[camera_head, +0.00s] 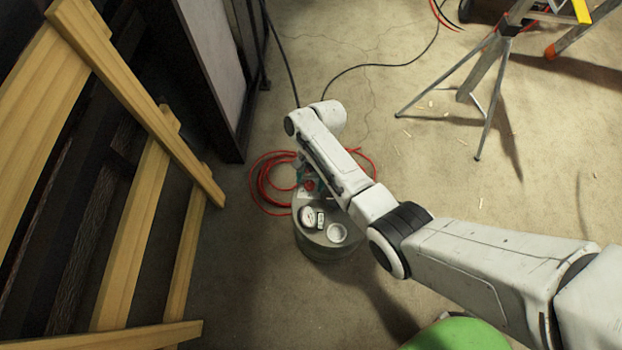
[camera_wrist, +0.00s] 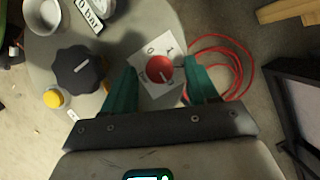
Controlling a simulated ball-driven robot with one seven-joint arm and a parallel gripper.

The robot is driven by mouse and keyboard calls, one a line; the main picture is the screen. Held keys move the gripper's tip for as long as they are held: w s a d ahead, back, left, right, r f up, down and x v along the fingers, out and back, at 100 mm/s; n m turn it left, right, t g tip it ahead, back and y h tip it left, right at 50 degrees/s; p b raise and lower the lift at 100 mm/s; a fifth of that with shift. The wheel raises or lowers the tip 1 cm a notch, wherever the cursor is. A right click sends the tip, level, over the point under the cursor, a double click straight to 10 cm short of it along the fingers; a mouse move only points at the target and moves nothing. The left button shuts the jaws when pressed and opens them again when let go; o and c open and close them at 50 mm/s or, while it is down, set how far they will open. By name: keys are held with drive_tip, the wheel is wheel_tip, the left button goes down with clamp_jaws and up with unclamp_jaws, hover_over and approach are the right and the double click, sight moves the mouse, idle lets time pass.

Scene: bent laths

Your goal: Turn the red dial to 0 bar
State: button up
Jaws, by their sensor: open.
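The red dial (camera_wrist: 160,70) sits on a square white plate (camera_wrist: 149,49) on top of a grey round drum (camera_wrist: 118,20). A pale pointer mark shows on the dial; the plate's marks are too small to read surely. My gripper (camera_wrist: 161,73) is open, its two teal fingers on either side of the dial with gaps showing. I cannot tell how far above the drum top the tips are. In the head view the red dial (camera_head: 309,185) shows small beside my wrist, and my arm partly hides the drum (camera_head: 322,246).
Red hose (camera_head: 263,187) coils behind the drum. Wooden laths (camera_head: 137,235) stand left. A tripod (camera_head: 490,85) stands at the upper right.

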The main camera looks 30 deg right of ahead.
drive_tip(key=shift+f, duration=0.1)
drive_tip(key=shift+c, duration=0.3)
drive_tip(key=c, duration=1)
